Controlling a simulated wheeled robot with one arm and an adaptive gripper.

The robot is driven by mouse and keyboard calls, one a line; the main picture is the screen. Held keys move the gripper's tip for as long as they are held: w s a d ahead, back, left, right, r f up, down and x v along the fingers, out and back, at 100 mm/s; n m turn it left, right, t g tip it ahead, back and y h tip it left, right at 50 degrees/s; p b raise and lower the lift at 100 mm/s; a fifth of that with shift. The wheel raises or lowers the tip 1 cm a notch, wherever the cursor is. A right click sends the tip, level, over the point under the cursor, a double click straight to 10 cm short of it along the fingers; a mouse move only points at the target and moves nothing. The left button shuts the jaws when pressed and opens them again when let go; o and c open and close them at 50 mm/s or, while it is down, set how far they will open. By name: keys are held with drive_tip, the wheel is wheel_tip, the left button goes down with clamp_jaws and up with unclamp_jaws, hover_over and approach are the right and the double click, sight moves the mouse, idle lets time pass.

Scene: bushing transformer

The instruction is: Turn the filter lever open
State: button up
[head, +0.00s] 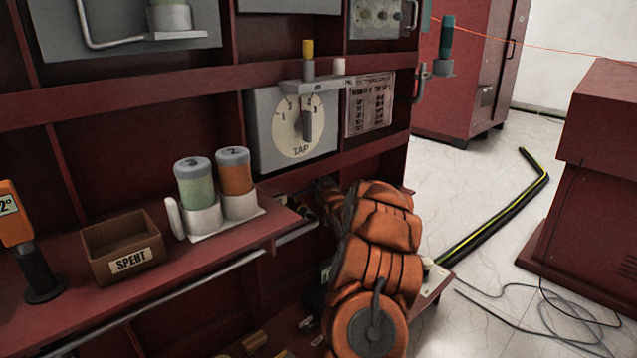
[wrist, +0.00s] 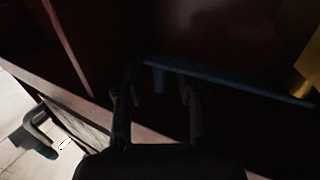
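In the wrist view, a dark blue-grey bar (wrist: 230,78), which looks like the filter lever, runs from the centre to the right edge. A short blue peg (wrist: 159,80) sticks out near its left end. My gripper (wrist: 160,74) has its two dark fingers apart, one on each side of the peg. The picture is too dark to tell whether either finger touches it. In the head view my orange arm reaches down past the shelf's right end, and the lever and my fingers are hidden there.
A yellow part (wrist: 302,50) sits at the wrist view's right, and a bent dark handle (wrist: 38,128) at its left. In the head view, the shelf (head: 75,308) holds a SPENT box (head: 122,247) and two canisters (head: 235,172). A TAP dial (head: 297,128) is above my arm.

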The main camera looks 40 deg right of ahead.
drive_tip(key=shift+w+d, duration=0.1)
drive_tip(key=shift+w, duration=0.05)
clamp_jaws()
idle(0.4)
idle(0.4)
